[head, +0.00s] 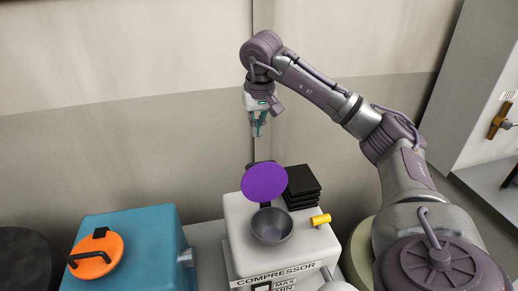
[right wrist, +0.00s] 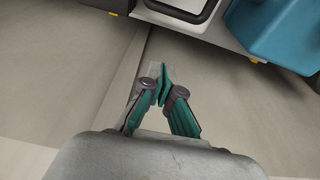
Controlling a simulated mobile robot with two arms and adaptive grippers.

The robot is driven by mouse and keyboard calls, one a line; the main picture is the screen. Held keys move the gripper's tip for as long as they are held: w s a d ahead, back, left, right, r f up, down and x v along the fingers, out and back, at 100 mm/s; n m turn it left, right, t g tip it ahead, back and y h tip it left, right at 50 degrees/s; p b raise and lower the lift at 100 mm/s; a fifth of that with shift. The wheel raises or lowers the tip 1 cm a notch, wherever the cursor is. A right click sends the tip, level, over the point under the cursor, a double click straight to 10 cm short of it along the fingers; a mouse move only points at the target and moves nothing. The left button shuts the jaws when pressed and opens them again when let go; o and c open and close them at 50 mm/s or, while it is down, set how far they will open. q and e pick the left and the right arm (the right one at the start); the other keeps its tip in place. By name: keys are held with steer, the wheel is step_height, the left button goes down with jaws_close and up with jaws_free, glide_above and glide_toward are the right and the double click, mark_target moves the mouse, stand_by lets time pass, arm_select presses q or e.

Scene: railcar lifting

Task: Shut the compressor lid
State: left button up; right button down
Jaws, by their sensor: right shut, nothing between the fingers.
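The compressor (head: 236,232) is a white box with a "COMPRESSOR" label in the head view. Its round purple lid (head: 265,183) stands raised behind a grey bowl-shaped opening (head: 272,226), so the lid is open. My right gripper (head: 257,134) is above and behind the lid, pointing down, apart from it. Its fingertips meet in the right wrist view (right wrist: 162,88), shut with nothing between them. My left gripper is not in view.
A black finned block (head: 303,187) and a yellow cylinder (head: 320,220) are on the compressor's right side. A blue box (head: 135,240) with an orange round cap (head: 96,256) stands to the left. A wall (head: 120,150) rises behind. Air above the compressor is free.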

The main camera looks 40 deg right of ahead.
mark_target(263, 178)
steer(key=p+x, duration=0.2)
steer(key=x, duration=0.6)
steer(key=s+a, duration=0.1)
steer(key=s+a+r+p, duration=0.1)
steer(key=s, duration=0.1)
steer(key=shift+s+r, duration=0.1)
steer(key=shift+s, duration=0.1)
steer(key=shift+w+d, duration=0.1)
